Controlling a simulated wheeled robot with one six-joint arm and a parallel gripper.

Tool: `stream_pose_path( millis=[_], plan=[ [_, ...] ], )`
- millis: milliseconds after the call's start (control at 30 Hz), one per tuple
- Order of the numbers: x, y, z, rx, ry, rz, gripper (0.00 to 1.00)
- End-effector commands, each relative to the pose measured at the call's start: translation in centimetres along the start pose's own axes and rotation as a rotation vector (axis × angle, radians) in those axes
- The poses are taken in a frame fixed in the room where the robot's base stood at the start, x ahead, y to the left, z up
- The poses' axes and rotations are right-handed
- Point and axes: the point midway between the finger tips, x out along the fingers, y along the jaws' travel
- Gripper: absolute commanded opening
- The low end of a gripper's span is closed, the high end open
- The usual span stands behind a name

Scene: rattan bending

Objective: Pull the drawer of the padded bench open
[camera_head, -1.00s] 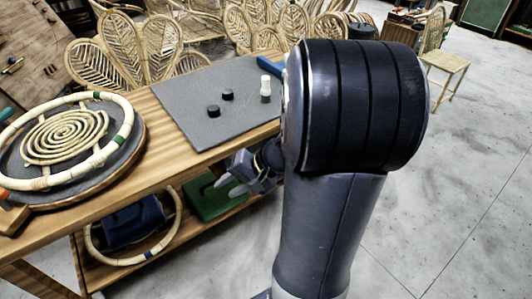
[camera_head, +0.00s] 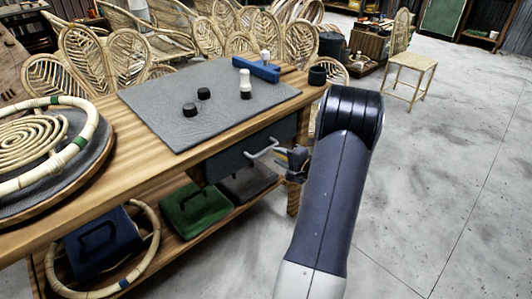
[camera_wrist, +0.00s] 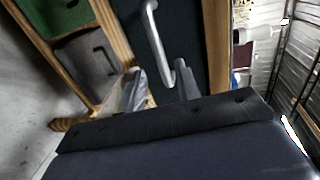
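The padded bench is a wooden workbench (camera_head: 150,182) with a grey mat on top. Its dark drawer (camera_head: 228,164) sits under the top and looks shut. A pale bar handle (camera_head: 262,149) stands out from the drawer front. My gripper (camera_head: 292,160) is near the handle's right end, partly hidden by my arm in the head view. In the wrist view the drawer front (camera_wrist: 190,35) and handle (camera_wrist: 155,40) lie just ahead. My gripper (camera_wrist: 160,84) is open there, its fingers apart, with the handle's near end appearing between the fingertips. I cannot tell whether they touch it.
On the mat (camera_head: 165,110) stand two black knobs and a white-and-black peg (camera_head: 245,85), with a blue block (camera_head: 256,69) behind. A green case (camera_head: 195,208) and a blue case (camera_head: 100,242) sit on the lower shelf.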

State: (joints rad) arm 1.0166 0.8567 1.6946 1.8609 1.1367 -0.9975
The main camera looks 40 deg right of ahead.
Motion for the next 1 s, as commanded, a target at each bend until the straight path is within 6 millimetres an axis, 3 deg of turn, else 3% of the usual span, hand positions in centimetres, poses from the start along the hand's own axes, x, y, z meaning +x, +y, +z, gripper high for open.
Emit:
stream_pose_path(
  millis=[200, 400, 767, 1000],
  plan=[
    [4.3, 0.1, 0.2, -0.002, -0.004, 0.000, 0.32],
    [6.5, 0.1, 0.1, 0.000, -0.003, 0.001, 0.32],
    [7.0, 0.0, 0.1, 0.000, -0.001, 0.001, 0.32],
    [7.0, 0.0, 0.1, 0.000, -0.001, 0.001, 0.13]
  ],
)
